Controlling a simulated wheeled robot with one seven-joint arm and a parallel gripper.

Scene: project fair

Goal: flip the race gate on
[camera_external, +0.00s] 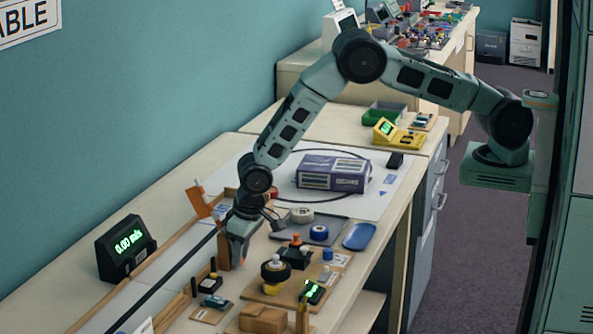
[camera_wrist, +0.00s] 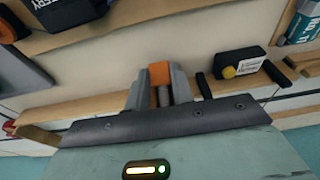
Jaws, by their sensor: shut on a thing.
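My gripper (camera_external: 240,256) reaches down beside the wooden track in the external view. In the wrist view my gripper (camera_wrist: 160,92) has its two grey fingers closed on a small orange-topped lever (camera_wrist: 160,72), which I take to be the race gate's switch. A greyish shaft shows below the orange part, between the fingers. In the external view the fingers and the arm hide this lever. A wooden upright (camera_external: 223,250) stands just left of the gripper. I cannot tell from these views which way the lever is tipped.
A black display (camera_external: 126,248) reading about 0.00 m/s stands left of the track. Several small parts, a blue dish (camera_external: 360,236) and a purple box (camera_external: 333,172) crowd the bench.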

